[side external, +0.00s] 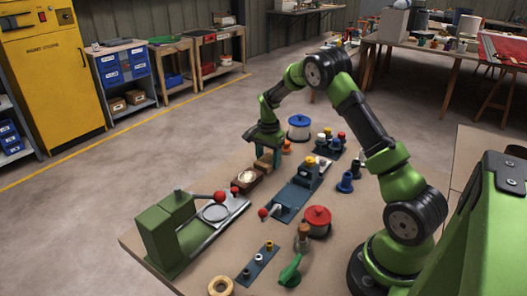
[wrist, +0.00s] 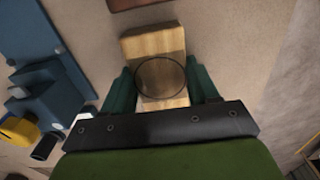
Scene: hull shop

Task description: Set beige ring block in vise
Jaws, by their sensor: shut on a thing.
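The beige block (wrist: 152,46) has a thin dark ring on its face. It sits between the two green fingers of my gripper (wrist: 160,82), which is shut on it. In the side view the block (side external: 264,163) shows under my gripper (side external: 268,150), low over the table; whether it touches the table is unclear. A blue fixture with raised blocks and a red-knobbed lever, which looks like the vise (side external: 291,196), stands to the right and nearer the camera. Part of it shows at left in the wrist view (wrist: 65,80).
A brown tray (side external: 238,188) with a pale round thing lies beside the block. A green press-like machine (side external: 158,238) with a red-ball lever stands at front left. A red-lidded pot (side external: 317,221), a blue-lidded pot (side external: 299,127) and a beige ring (side external: 214,290) are also on the table.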

